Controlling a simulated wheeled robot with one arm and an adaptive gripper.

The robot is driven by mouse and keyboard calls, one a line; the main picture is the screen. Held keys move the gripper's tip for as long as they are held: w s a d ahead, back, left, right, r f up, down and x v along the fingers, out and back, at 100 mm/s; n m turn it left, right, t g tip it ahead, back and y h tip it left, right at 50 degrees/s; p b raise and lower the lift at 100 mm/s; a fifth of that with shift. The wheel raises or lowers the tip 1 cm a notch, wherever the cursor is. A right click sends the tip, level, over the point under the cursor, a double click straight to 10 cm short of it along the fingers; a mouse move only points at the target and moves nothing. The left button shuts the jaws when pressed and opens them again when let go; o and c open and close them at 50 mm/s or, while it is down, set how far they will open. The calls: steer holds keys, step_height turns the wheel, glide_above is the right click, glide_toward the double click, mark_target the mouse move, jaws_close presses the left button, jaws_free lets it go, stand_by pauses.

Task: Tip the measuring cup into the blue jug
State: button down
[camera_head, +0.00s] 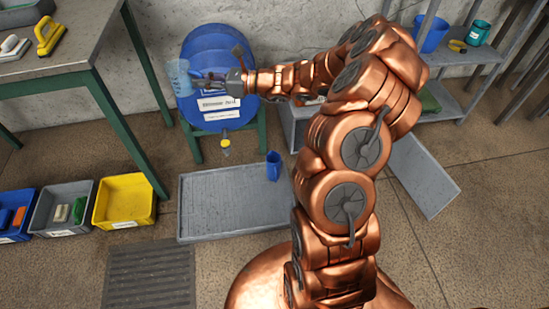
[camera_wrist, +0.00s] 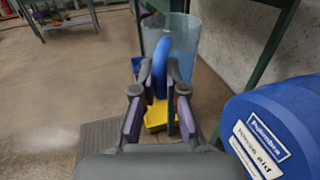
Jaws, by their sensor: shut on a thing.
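The measuring cup (camera_head: 177,77) is a clear, pale blue cup, held in the air at the left front of the blue drum. It looks about upright; I cannot tell what is in it. In the wrist view the cup (camera_wrist: 186,38) is beyond the fingers, with its blue handle (camera_wrist: 160,68) between them. My gripper (camera_head: 204,83) is shut on that handle; it also shows in the wrist view (camera_wrist: 158,100). The blue jug (camera_head: 273,166) stands upright on the grey floor tray, below and to the right of my gripper. The jug is not in the wrist view.
The blue drum (camera_head: 205,50) lies on a green stand, with a yellow-ended tap (camera_head: 226,146) above the grey tray (camera_head: 225,215). A workbench (camera_head: 85,50) is at left, above blue, grey and yellow bins (camera_head: 125,198). Shelves with a blue bucket (camera_head: 431,36) are at right.

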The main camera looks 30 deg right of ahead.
steer(key=s+d+f+m+h+b, duration=0.2)
steer(key=d+f, duration=0.7)
steer(key=f, duration=0.6)
steer(key=s+d+f+m+g+h+b, duration=0.1)
steer(key=s+d+f+m+h+b, duration=0.1)
steer(key=d+f, duration=0.7)
steer(key=s+d+f+m+g+h+b, duration=0.1)
steer(key=d+f+h+b, duration=0.5)
steer(key=f, duration=1.6)
steer(key=s+d+m, duration=0.1)
steer(key=d+m, duration=0.1)
steer(key=d, duration=0.1)
steer(key=shift+f+m+b, duration=0.2)
steer(key=shift+m+b, duration=0.1)
steer(key=shift+b, duration=0.1)
steer(key=shift+d, duration=0.1)
steer(key=shift+f+g+p, duration=0.15)
steer(key=shift+g+p, duration=0.15)
steer(key=shift+p, duration=0.1)
steer(key=shift+w+r+p, duration=0.1)
steer(key=shift+r+p, duration=0.15)
steer(key=shift+p, duration=0.65)
steer(key=p, duration=0.1)
steer(key=g+p, duration=0.1)
steer(key=p, duration=0.1)
steer(key=shift+w+r, duration=0.2)
steer(key=shift+w, duration=0.05)
steer(key=shift+f+g+p, duration=0.2)
steer(key=shift+g+p, duration=0.1)
steer(key=shift+p, duration=0.25)
